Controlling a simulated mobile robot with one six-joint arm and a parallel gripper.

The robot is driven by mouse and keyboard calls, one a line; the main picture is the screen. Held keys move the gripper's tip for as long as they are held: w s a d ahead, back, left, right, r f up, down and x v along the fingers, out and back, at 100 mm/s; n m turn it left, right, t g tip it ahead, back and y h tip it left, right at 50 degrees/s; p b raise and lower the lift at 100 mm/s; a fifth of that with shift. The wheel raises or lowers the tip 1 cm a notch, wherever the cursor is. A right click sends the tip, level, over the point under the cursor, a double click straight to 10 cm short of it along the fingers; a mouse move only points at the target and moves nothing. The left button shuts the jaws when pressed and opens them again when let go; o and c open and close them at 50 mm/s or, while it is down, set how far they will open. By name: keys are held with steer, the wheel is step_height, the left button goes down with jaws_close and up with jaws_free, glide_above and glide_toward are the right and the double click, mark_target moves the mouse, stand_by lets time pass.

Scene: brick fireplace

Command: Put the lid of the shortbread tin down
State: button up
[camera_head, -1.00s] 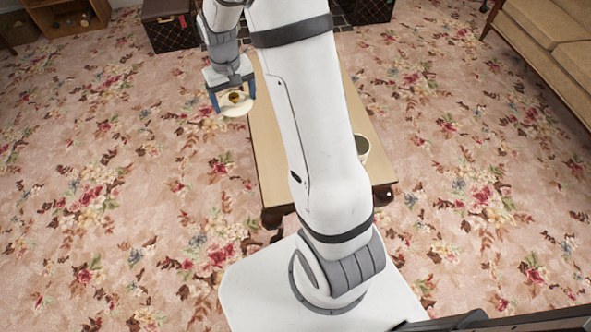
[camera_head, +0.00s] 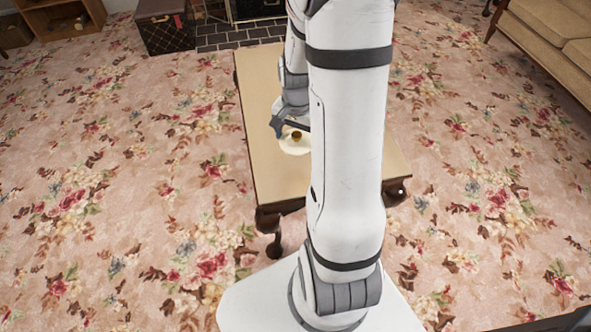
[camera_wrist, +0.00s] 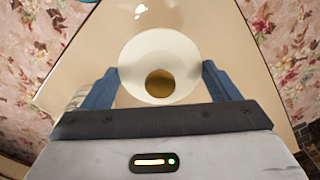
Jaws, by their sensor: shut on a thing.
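The lid (camera_head: 296,146) is a round cream disc with a brown knob in its middle. My gripper (camera_head: 291,134) is shut on it, over the wooden table (camera_head: 262,105). In the wrist view the lid (camera_wrist: 150,50) sits between the two blue fingers of my gripper (camera_wrist: 160,78), knob towards the camera. I cannot tell how far the lid is above the table. The tin itself cannot be made out; my arm hides much of the tabletop in the head view.
In the wrist view a pale object (camera_wrist: 77,98) shows partly behind the left finger, and a blue edge (camera_wrist: 88,1) shows at the top. The tabletop left of the lid is clear. A sofa (camera_head: 548,40) stands far right, a dark trunk (camera_head: 165,28) at the back.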

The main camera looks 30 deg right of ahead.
mark_target(296, 165)
step_height(296, 165, down, 10)
steer(key=b, duration=0.3)
steer(key=shift+r, duration=0.25)
steer(key=shift+f, duration=0.15)
steer(key=o, duration=0.9)
steer(key=shift+c, duration=0.2)
